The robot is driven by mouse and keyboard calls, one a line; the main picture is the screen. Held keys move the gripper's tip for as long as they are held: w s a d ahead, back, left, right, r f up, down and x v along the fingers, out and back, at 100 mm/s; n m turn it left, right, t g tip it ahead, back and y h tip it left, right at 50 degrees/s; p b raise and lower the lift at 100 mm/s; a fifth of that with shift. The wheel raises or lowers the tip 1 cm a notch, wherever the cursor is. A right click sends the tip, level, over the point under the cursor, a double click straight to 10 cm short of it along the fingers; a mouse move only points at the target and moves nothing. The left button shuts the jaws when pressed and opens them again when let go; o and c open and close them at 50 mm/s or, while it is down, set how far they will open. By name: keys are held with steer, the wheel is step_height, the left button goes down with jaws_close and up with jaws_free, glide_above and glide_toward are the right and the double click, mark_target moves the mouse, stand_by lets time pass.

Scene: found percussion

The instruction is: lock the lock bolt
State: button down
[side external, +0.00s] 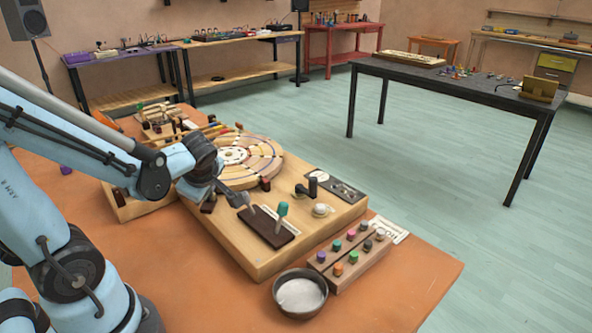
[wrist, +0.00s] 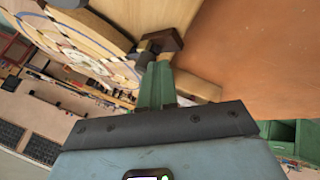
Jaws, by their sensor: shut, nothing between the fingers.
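My gripper (wrist: 157,72) shows in the wrist view as two green fingers closed together with nothing between them. Their tips are close to a dark brown block with a metal piece (wrist: 165,40) on the wooden board; I take this to be the lock bolt. Whether the tips touch it, I cannot tell. In the side view a dark brown block (side external: 209,206) shows at the near edge of the wooden board (side external: 250,257), just under my wrist. My arm partly covers this area, and the bolt's position is not clear.
The board also carries a round, ringed disc (side external: 245,160), a teal-knobbed lever (side external: 282,209) on a brown plate, and a black panel (side external: 335,188). A metal bowl (side external: 300,294) and a block with several coloured knobs (side external: 346,257) stand at the front. Orange tabletop (side external: 400,290) is clear at right.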

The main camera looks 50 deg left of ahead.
steer(key=shift+s+d+r, duration=2.4)
steer(key=shift+d+r, duration=1.4)
steer(key=shift+d, duration=0.1)
steer(key=w+d+f+m+t+h, duration=0.1)
steer(key=w+d+m+t+h, duration=0.1)
steer(key=m, duration=0.9)
steer(key=w+d+f+m+t+h, duration=0.1)
steer(key=w+d+m+t+h, duration=0.2)
steer(key=m, duration=0.9)
steer(key=w+d+h, duration=0.2)
steer(key=d, duration=0.1)
steer(key=shift+w, duration=0.35)
